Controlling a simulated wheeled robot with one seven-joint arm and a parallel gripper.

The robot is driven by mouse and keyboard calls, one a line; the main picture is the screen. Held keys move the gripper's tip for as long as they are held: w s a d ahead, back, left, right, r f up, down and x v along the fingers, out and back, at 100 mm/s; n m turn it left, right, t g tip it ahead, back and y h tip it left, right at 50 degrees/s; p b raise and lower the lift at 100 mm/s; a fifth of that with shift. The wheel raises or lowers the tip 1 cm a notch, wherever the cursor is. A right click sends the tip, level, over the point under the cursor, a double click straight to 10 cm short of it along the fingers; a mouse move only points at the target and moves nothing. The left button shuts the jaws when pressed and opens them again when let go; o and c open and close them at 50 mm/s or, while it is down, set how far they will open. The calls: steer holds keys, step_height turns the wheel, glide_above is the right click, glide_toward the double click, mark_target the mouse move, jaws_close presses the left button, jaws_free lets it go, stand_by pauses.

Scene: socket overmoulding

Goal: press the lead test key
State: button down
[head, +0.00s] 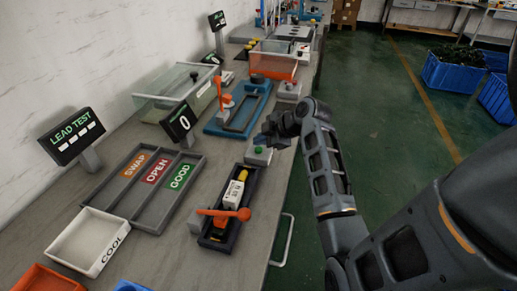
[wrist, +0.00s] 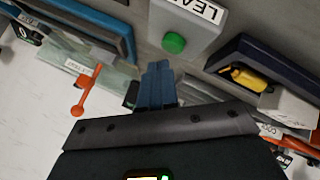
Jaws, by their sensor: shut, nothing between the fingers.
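The lead test key is a green round button on a small grey box (head: 258,155), beside the bench's right edge. In the wrist view the green button (wrist: 174,43) sits on its pale box (wrist: 188,22), with a partly cut-off label beginning "LEA". My gripper (head: 266,135) is over the bench just behind the box in the head view. In the wrist view its blue fingers (wrist: 158,82) are shut, empty and pointing towards the button, with a visible gap in the picture. I cannot tell its height above the key. The LEAD TEST display (head: 72,135) shows white dashes.
A dark fixture (head: 222,240) with an orange lever (head: 225,213) and a white and yellow part stands in front of the key. A blue fixture (head: 213,128) lies behind. The SWAP, OPEN, GOOD tray (head: 150,220) and white COOL tray (head: 72,260) lie left.

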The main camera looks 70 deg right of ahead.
mark_target(261, 150)
steer(key=shift+f, duration=0.4)
steer(key=shift+f+b, duration=0.45)
steer(key=shift+f, duration=0.05)
stand_by(0.6)
steer(key=shift+r, duration=0.15)
steer(key=shift+r+p, duration=0.8)
step_height(261, 150, up, 5)
steer(key=p, duration=0.4)
steer(key=shift+r, duration=0.1)
steer(key=shift+s, duration=0.1)
stand_by(0.9)
